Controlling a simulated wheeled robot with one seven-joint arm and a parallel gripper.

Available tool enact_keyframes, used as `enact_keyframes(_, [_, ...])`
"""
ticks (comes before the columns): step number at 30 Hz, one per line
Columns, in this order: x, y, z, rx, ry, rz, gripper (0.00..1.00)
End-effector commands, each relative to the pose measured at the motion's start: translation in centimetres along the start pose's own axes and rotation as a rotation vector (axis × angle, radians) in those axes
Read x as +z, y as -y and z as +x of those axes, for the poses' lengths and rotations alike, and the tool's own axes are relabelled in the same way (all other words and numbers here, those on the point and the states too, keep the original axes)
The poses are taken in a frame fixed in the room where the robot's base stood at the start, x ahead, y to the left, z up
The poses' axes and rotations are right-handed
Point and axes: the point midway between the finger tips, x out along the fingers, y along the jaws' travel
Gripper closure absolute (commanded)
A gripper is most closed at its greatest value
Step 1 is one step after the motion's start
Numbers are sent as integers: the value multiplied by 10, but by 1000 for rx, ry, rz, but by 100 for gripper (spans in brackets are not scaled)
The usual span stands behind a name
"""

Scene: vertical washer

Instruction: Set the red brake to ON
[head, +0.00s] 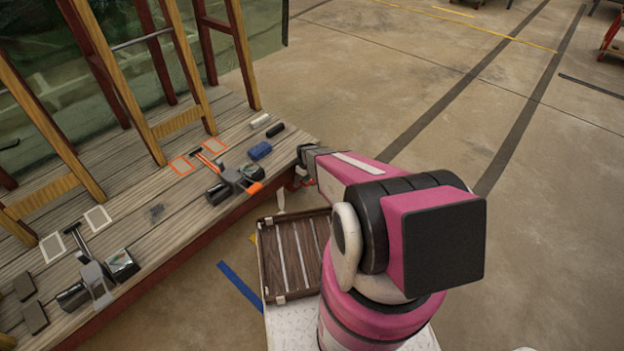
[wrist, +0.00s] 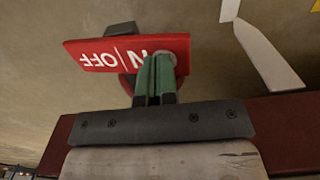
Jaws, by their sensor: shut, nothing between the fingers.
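In the wrist view a red plate (wrist: 95,53) carries the white words OFF and ON, upside down, with a bar between them. OFF is on the left; ON is on the right and partly covered by my fingers. A dark piece (wrist: 121,30) shows behind the plate's top edge. My gripper (wrist: 155,72), with green fingers, is shut and empty, its tips in front of the ON end. I cannot tell whether they touch it. In the head view a small red bit (head: 308,182) shows beside the platform's right end; my arm hides most of that area.
A wooden platform (head: 150,215) with upright frames fills the left. It bears an orange-marked lever (head: 211,164), a second lever (head: 78,240), a blue block (head: 259,150) and small cylinders. A slatted brown tray (head: 263,262) lies below.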

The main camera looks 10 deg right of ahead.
Motion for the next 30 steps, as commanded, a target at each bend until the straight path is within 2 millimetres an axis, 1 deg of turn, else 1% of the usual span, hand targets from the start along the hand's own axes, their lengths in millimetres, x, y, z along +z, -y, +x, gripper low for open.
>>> enact_keyframes(30, [0,0,14,1,0,0,100])
